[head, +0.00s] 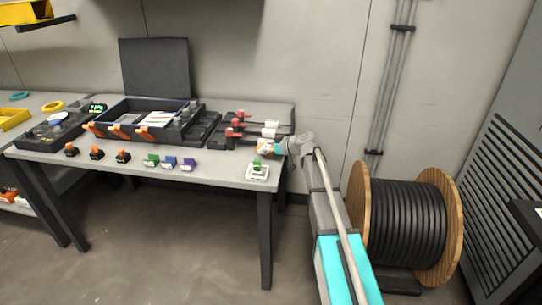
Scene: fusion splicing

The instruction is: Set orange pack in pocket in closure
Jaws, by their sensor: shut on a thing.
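My gripper (278,147) is at the right end of the table, at the end of my arm coming in from the lower right. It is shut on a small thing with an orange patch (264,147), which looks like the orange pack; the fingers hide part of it. It is above and just behind a white square holder (257,174) with a green piece on it. I cannot tell for sure which thing is the closure. A dark tray-like unit (203,130) and dark fixtures with red and white parts (236,127) lie left of my gripper. No pocket can be made out.
Several small black blocks with orange (97,153), green (151,160), blue (169,162) and purple (189,164) tops line the table's front edge. A black open case (130,117) stands behind them. A cable drum (405,225) stands on the floor right of my arm.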

